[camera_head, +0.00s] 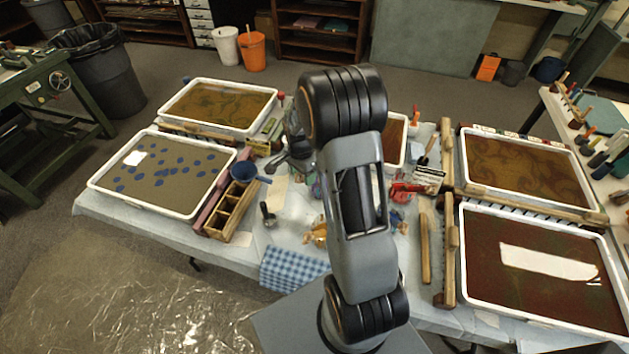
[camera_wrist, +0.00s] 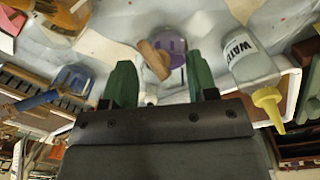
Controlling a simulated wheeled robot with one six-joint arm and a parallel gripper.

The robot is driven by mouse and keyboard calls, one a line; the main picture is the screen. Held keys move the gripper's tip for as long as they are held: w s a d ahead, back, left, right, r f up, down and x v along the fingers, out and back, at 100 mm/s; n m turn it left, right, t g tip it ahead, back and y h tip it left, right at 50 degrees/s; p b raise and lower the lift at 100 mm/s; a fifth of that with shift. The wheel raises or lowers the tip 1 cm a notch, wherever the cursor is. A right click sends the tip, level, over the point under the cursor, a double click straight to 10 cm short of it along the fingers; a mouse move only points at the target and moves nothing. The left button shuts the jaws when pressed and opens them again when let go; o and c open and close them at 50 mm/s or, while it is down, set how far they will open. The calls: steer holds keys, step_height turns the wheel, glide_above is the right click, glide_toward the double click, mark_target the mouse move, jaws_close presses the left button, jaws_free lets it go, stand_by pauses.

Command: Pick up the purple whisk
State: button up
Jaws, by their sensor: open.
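In the wrist view, a round purple thing (camera_wrist: 172,41) with a short wooden handle (camera_wrist: 154,60) lies on the pale table cover; it looks like the purple whisk. My gripper (camera_wrist: 159,62) shows there as two green fingers standing apart, open and empty. The handle appears in the gap between the fingertips, and the purple part appears beyond it, nearer the right finger. I cannot tell how far above it the fingers are. In the head view, my arm covers the middle of the table, and I cannot make out the whisk.
A clear water bottle (camera_wrist: 250,65) with a yellow nozzle lies close right of my right finger. A blue ladle (camera_head: 243,172) sits left of the arm by a wooden divided box (camera_head: 232,212). Marbling trays (camera_head: 100,185) (camera_head: 466,290) stand on both sides.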

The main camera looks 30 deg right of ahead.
steer(key=shift+f, duration=0.85)
